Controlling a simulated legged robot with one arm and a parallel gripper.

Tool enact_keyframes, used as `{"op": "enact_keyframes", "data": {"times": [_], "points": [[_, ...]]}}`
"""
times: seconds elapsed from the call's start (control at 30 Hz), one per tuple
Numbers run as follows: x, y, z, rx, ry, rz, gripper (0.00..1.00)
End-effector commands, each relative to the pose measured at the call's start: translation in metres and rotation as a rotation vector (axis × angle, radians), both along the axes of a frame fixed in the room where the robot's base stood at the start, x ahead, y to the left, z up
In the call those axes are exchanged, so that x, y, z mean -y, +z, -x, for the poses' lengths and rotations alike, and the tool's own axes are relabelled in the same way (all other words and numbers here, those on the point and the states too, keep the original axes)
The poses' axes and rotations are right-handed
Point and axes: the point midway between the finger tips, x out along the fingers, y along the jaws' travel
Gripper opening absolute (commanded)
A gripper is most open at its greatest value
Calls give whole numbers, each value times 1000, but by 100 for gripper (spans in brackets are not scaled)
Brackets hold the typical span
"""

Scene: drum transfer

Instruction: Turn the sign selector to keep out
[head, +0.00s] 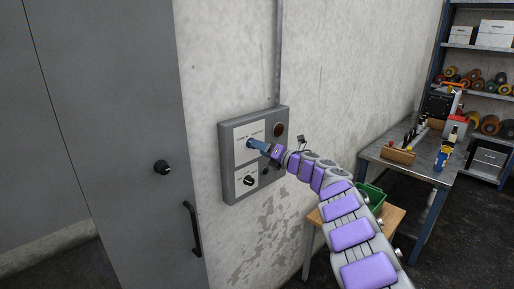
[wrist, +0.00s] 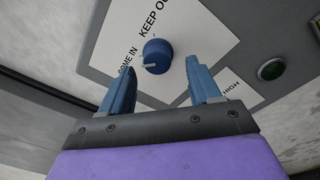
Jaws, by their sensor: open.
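The sign selector is a blue round knob (wrist: 156,54) on a white plate (wrist: 108,50) of a grey wall panel (head: 228,128). In the wrist view, "COME IN" is printed at its lower left and "KEEP OUT" above it. The knob's pale pointer mark points left, toward "COME IN". My gripper (wrist: 161,70) is open, with one blue finger on each side of the knob. A gap shows between each finger and the knob; depth is hard to judge. In the head view, my gripper (head: 261,147) is at the panel and partly covers the knob.
A second, black selector (head: 249,180) is lower on the panel, and a dark reddish lamp (head: 280,129) is at its upper right.

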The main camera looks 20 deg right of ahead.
Motion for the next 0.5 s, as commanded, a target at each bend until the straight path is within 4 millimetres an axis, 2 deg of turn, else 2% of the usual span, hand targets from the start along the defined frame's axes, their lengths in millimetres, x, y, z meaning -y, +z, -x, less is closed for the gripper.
{"op": "enact_keyframes", "data": {"times": [0.23, 0.5], "points": [[-9, 0, -19, 0, 3, -3, 62], [-11, 1, -27, 2, 0, 1, 62]]}}
